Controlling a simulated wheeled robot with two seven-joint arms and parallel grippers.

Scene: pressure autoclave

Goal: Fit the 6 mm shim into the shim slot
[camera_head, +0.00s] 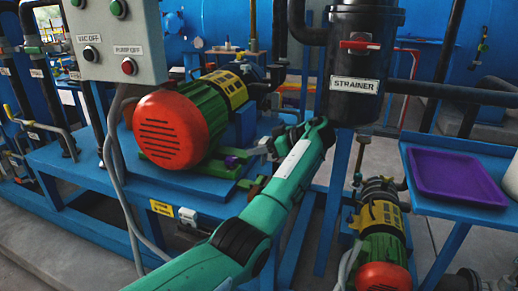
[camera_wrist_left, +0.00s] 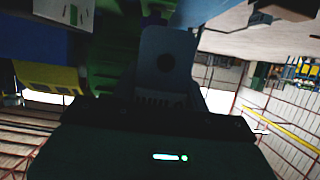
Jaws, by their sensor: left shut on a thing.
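The green motor (camera_head: 210,105) with its orange-red fan cover (camera_head: 170,128) sits on the blue skid. Its green foot (camera_head: 222,165) with a purple piece (camera_head: 233,160) is at its lower right. My left gripper (camera_head: 262,150) is beside this foot, partly hidden behind my teal forearm. In the left wrist view it is shut on a grey plate with a round hole, the shim (camera_wrist_left: 166,85), which points away from the gripper body toward green metal (camera_wrist_left: 118,55). Markings on the shim are too dark to read. The slot itself cannot be made out. My right gripper is not in view.
A grey control box (camera_head: 115,40) hangs at upper left. The black strainer (camera_head: 355,70) stands right of the motor. A second pump motor (camera_head: 382,245) is low at right. A purple tray (camera_head: 455,178) lies on a blue table (camera_head: 425,208) at right.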

